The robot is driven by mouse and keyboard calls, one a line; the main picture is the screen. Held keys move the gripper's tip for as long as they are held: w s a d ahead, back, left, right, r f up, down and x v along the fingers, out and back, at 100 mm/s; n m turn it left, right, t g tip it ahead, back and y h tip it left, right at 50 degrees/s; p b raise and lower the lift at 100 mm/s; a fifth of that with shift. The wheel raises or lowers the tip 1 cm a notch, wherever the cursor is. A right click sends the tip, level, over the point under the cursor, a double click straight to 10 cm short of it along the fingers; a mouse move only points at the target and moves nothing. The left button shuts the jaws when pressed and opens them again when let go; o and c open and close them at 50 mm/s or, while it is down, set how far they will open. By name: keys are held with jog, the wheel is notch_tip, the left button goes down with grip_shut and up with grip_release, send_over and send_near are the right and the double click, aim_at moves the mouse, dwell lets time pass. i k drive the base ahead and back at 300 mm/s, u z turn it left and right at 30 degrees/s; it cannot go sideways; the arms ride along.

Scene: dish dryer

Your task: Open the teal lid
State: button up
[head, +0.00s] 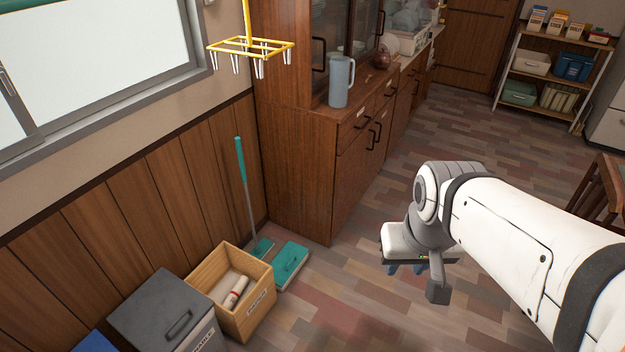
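A flat teal lid (290,262) with a small handle on top lies low near the floor, left of centre, beside the wooden cabinet. It appears to be closed on a light-coloured low box, mostly hidden beneath it. My gripper (406,269) hangs above the floor to the right of the lid, clearly apart from it. Its fingers are mostly hidden under the wrist, so I cannot tell whether they are open. I see nothing held in it.
A wooden crate (252,310) with rolled items stands left of the lid, with a grey lidded bin (165,300) beyond it. A teal-handled mop (243,175) leans behind the lid. The brown cabinet (300,170) stands behind. The floor between lid and gripper is clear.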

aim_at(287, 260)
jog(key=z, duration=0.15)
jog(key=i, duration=1.15)
jog(key=u, duration=0.45)
